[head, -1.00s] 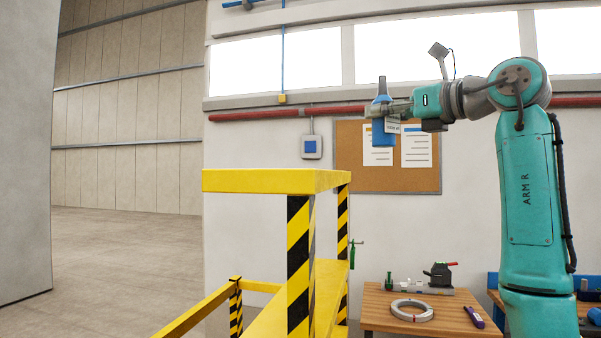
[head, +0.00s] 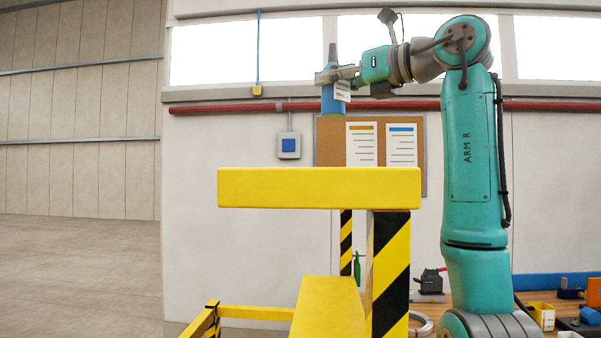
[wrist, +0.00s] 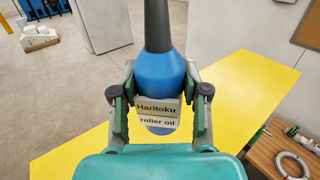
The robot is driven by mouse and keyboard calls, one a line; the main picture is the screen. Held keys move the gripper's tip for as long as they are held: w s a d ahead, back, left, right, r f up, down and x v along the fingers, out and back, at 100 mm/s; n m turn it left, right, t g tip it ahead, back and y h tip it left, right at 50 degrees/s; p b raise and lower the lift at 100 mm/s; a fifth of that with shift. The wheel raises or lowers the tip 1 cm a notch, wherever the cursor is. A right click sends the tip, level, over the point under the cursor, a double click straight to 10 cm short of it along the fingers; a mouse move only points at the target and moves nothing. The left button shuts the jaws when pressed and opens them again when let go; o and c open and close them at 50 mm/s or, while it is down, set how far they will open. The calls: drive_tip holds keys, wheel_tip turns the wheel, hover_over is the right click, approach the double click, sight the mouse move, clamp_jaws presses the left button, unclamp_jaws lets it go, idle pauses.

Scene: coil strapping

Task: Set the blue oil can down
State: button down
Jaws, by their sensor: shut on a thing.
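The blue oil can (head: 334,101) has a dark tapered spout and a white label; in the wrist view the label on the can (wrist: 160,72) reads "Haritoku roller oil". My gripper (head: 330,78) is shut on the can's body and holds it upright in the air, with a finger on each side in the wrist view (wrist: 158,100). In the head view the can is above the yellow platform top (head: 300,187), with a clear gap below it. In the wrist view the yellow surface (wrist: 75,155) lies beneath the can.
The platform top looks bare. Striped posts (head: 390,270) and a lower yellow step (head: 330,308) are below it. A wooden bench (wrist: 262,158) with a grey ring (wrist: 291,165) stands beside it. A noticeboard (head: 330,142) and red pipe (head: 225,107) are on the wall behind.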

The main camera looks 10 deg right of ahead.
sight(343, 107)
drive_tip(key=f, duration=0.5)
drive_tip(key=shift+w+a+f, duration=0.15)
drive_tip(key=shift+w+a, duration=0.1)
drive_tip(key=shift+a, duration=0.1)
drive_tip(key=shift+f, duration=2.3)
drive_tip(key=shift+d+f, duration=0.1)
drive_tip(key=shift+f, duration=0.05)
drive_tip(key=c, duration=0.6)
unclamp_jaws()
drive_tip(key=v, duration=1.2)
